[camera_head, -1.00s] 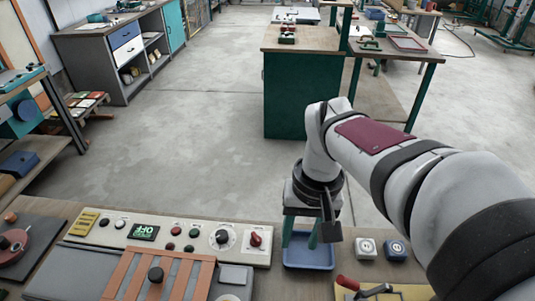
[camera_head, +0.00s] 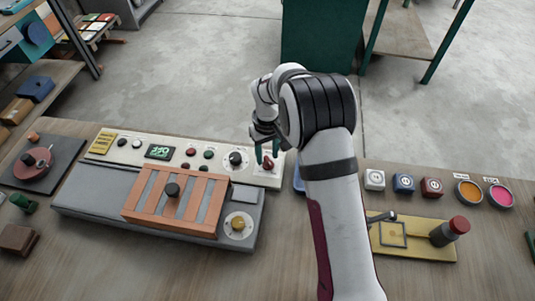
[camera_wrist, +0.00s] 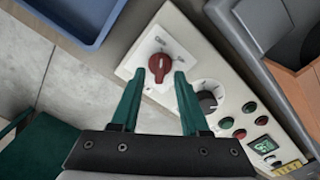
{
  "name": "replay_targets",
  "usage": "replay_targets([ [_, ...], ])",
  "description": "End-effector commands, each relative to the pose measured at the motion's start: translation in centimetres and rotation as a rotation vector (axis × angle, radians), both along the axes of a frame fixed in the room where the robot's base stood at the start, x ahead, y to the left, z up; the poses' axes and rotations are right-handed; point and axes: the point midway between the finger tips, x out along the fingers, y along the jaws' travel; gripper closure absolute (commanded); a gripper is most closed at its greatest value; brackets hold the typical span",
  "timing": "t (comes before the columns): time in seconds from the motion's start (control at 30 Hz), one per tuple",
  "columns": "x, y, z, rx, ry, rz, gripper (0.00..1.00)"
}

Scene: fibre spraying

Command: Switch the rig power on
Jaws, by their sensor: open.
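The rig's control panel (camera_head: 215,158) is a cream strip at the back of the grey rig, with buttons, a black dial (camera_head: 236,158) and a small green-lit display (camera_head: 160,152). A red rotary switch (camera_head: 268,163) sits on a white plate at the panel's right end. In the wrist view the red switch (camera_wrist: 160,66) lies just beyond the fingertips, roughly between them. My gripper (camera_wrist: 157,82) has green fingers spread apart and empty. In the head view my gripper (camera_head: 267,155) is over the switch; whether it touches the switch I cannot tell.
A blue tray (camera_wrist: 80,18) lies beside the panel, partly hidden by my arm in the head view. Right of my arm are small blocks, such as a white one (camera_head: 374,180), two colour pots and a yellow board (camera_head: 415,250).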

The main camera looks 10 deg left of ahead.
Motion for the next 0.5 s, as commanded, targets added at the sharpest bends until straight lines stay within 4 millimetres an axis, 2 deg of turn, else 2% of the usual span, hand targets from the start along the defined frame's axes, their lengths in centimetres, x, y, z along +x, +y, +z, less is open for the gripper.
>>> replay_targets([
  [0.13,0.00,0.00,-0.88,0.001,-0.001,-0.001,0.55],
  [0.37,0.00,0.00,-0.99,0.001,-0.001,-0.002,0.55],
  [0.4,0.00,0.00,-0.98,0.001,-0.001,-0.002,0.57],
  [0.5,0.00,0.00,-0.97,0.001,-0.001,-0.002,0.75],
])
